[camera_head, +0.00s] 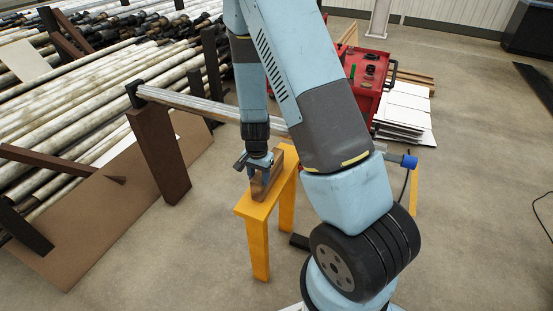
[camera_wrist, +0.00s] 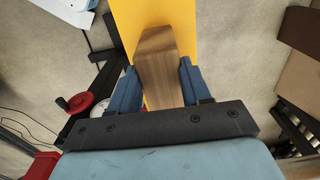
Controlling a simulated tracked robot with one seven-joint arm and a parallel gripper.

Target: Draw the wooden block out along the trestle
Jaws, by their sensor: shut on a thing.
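The wooden block (camera_head: 266,182) is brown and long, and lies on top of the yellow trestle (camera_head: 248,207). In the wrist view the block (camera_wrist: 158,62) lies lengthwise along the yellow trestle top (camera_wrist: 125,15), its far end pointing up the picture. My gripper (camera_head: 255,164) is over the block from above. In the wrist view the blue fingers of my gripper (camera_wrist: 158,85) stand on either side of the block and are shut on it. The near end of the block is hidden behind the gripper's dark bar. My arm hides part of the trestle in the head view.
A metal pipe (camera_head: 200,106) runs behind the trestle, borne by a brown post (camera_head: 158,150). Racks of pale pipes (camera_head: 100,85) fill the left. A red machine (camera_head: 368,80) and white panels (camera_head: 405,110) stand behind my arm. Floor in front of the trestle is clear.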

